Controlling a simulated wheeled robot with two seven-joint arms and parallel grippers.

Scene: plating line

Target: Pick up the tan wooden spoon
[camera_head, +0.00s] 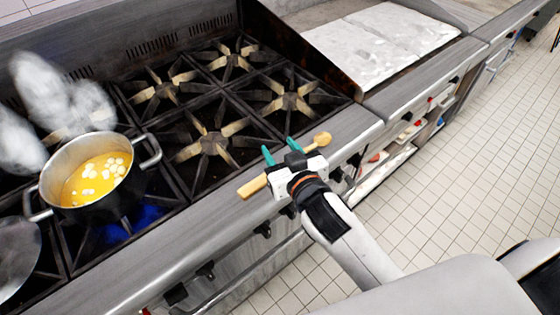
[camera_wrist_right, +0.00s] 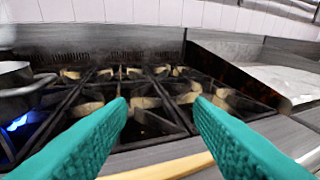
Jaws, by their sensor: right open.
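The tan wooden spoon (camera_head: 253,187) lies along the steel front edge of the stove, its rounded end (camera_head: 322,139) to the right. My right gripper (camera_head: 281,155) is above the middle of the spoon and hides part of it. Its two teal fingers are apart, with nothing held between them. In the right wrist view the open fingers (camera_wrist_right: 160,115) point towards the burners, and part of the spoon's handle (camera_wrist_right: 165,168) shows at the bottom, below and between them. I cannot tell whether the fingers touch the spoon. My left gripper is not in view.
A steaming pot (camera_head: 68,203) of yellow liquid with pale pieces stands over a blue flame on the left. Another pan (camera_head: 18,262) is at the left edge. Empty burner grates (camera_head: 214,142) lie behind the spoon. A flat griddle (camera_head: 380,45) is at the back right.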

